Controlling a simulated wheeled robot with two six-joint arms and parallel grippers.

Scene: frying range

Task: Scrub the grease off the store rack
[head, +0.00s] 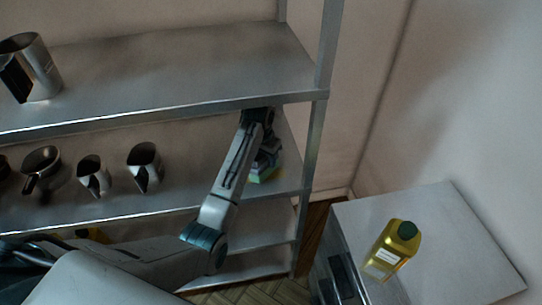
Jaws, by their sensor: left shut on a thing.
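The store rack (170,75) is a metal unit with several shelves, filling the left and middle of the head view. My left arm reaches in from the lower left to the right end of the second visible shelf. My left gripper (266,160) is shut on a sponge (263,175), green and yellowish, low over or on that shelf; contact is hard to tell. Arm and gripper hide part of the shelf and most of the sponge. I cannot make out distinct grease there. My right gripper is not in view.
A metal jug (40,70) stands on the upper shelf. Smaller metal jugs (145,165) and a pan-like vessel (41,162) stand left on the second shelf. A yellow bottle (393,250) stands on a grey cabinet (455,235) at right. Walls close off the back.

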